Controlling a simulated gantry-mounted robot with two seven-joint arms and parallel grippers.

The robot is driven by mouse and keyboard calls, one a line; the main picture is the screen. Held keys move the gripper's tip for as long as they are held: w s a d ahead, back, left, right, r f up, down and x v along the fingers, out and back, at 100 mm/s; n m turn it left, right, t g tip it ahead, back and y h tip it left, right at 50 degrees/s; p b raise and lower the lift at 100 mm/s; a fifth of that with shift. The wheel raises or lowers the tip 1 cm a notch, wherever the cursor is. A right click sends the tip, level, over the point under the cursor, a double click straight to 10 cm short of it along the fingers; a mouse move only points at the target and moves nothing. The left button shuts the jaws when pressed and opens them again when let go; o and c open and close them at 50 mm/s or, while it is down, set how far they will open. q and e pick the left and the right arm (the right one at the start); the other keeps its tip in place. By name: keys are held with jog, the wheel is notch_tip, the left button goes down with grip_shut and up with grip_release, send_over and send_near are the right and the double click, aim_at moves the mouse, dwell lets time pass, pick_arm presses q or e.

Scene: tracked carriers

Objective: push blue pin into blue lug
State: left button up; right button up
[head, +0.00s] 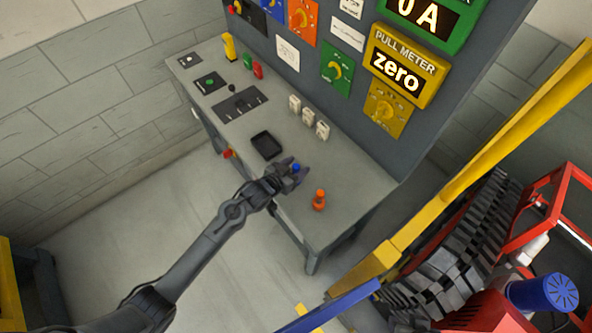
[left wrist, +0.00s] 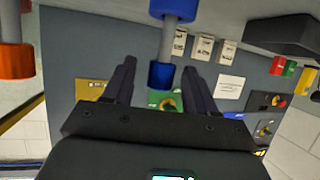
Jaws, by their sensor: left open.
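The blue pin (head: 295,167) stands on the grey bench. In the left wrist view, the pin (left wrist: 160,76) has blue ends and a grey shaft. My left gripper (head: 292,176) is at the pin, with its fingers open on either side of it; gaps show between pin and fingers in the left wrist view. No blue lug can be made out for certain. A blue bar (head: 332,306) and a blue drum (head: 545,292) show by the red machine at the lower right. My right gripper is not in view.
An orange pin (head: 319,200) stands on the bench (head: 356,190) to the right of my left gripper. White boxes (head: 309,117) stand near the panel wall. A yellow post (head: 470,170) rises between bench and tracked machine (head: 445,265).

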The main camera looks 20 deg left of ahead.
pick_arm(q)
jog(key=shift+x, duration=1)
jog(key=shift+c, duration=0.5)
grip_shut()
jog(key=shift+r, duration=0.15)
jog(key=shift+r, duration=0.45)
notch_tip(320, 180, up, 3)
jog(key=shift+r, duration=0.1)
jog(key=s+d+r, duration=0.2)
jog(key=d+r, duration=0.4)
jog(key=d, duration=0.5)
jog(key=shift+d+r+b, duration=0.25)
jog(key=shift+r+b, duration=0.05)
jog(key=shift+r, duration=0.05)
